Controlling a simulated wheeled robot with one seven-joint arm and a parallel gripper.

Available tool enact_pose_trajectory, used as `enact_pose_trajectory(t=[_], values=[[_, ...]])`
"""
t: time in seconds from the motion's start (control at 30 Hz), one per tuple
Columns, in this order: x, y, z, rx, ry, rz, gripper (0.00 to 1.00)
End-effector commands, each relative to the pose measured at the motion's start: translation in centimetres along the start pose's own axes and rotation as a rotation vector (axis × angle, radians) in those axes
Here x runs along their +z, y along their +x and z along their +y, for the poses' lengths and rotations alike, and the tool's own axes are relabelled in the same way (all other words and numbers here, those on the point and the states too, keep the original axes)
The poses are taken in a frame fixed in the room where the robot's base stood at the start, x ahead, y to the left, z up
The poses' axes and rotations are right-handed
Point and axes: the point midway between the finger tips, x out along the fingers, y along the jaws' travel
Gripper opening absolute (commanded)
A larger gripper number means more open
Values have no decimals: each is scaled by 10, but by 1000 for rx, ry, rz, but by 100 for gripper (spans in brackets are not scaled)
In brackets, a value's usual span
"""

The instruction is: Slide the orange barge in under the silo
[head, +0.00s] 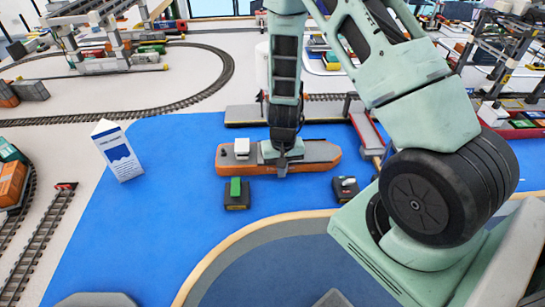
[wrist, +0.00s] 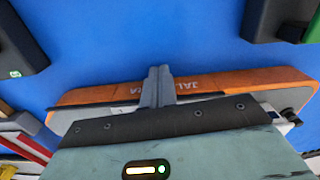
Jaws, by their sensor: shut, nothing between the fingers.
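The orange barge (head: 318,152) lies on the blue water at mid picture, pointing right, with a white cabin (head: 242,148) at its left end. My gripper (head: 283,172) is shut and empty, pointing down at the middle of the barge's near side. In the wrist view, the closed fingers (wrist: 157,82) overlap the orange hull (wrist: 225,80) near its lettering; I cannot tell whether they touch it. A pale cylinder (head: 262,65) shows partly behind my arm; I cannot tell whether it is the silo.
A dark block with a green top (head: 237,193) and another dark block (head: 345,189) stand on the near side of the barge. A grey quay (head: 243,115) lies behind it. A white sign (head: 118,151) stands at the left. Water left of the barge is clear.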

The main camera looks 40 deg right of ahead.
Motion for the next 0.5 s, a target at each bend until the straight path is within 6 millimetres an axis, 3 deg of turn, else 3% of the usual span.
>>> enact_pose_trajectory(t=[0.5], values=[[-10,-1,0,-1,1,0,0]])
